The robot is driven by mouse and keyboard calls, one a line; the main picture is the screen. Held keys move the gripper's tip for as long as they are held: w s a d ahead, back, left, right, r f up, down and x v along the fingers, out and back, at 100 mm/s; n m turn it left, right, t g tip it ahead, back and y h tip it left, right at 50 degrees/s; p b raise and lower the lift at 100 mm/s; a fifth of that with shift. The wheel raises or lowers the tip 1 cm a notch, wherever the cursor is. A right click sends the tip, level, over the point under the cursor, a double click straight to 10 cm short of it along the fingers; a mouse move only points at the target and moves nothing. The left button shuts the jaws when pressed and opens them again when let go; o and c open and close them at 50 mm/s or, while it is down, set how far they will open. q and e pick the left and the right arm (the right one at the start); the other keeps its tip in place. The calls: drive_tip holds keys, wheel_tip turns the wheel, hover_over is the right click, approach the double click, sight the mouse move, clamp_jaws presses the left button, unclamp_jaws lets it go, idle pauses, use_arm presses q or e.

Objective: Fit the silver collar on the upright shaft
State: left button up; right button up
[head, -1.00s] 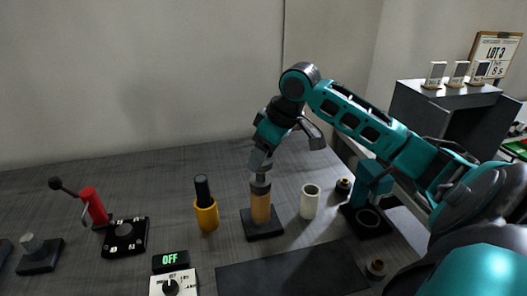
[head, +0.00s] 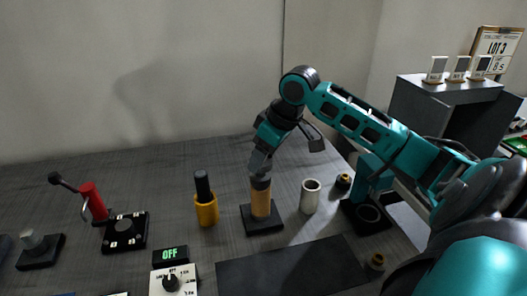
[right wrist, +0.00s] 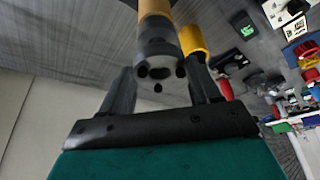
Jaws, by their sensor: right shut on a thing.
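In the head view a tan upright post (head: 261,205) stands on a square black base (head: 262,219). A grey collar-like piece (head: 260,184) sits at its top; the right wrist view shows this piece (right wrist: 158,62) dark grey, with small holes in its near end. My right gripper (head: 260,172) comes down from above and is shut on this grey piece, a finger at each side. I cannot tell how far the piece goes over the post. A pale silver hollow cylinder (head: 310,197) stands upright to the right, apart from the gripper. My left gripper is out of view.
A yellow holder with a black grip (head: 206,207) stands close left of the post. A black fixture (head: 366,216) and small brass-topped parts (head: 343,182) are to the right. A dark mat (head: 290,272) lies in front, clear. A red lever device (head: 94,202) is far left.

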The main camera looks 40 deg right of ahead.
drive_tip(key=shift+f+b, duration=0.3)
drive_tip(key=shift+f, duration=1.05)
drive_tip(key=o, duration=1.4)
drive_tip(key=shift+r, duration=0.1)
drive_tip(key=v, duration=1.2)
drive_tip(key=shift+s+d+r+p, duration=0.1)
drive_tip(key=shift+s+r+p, duration=0.05)
drive_tip(key=shift+r+p, duration=0.25)
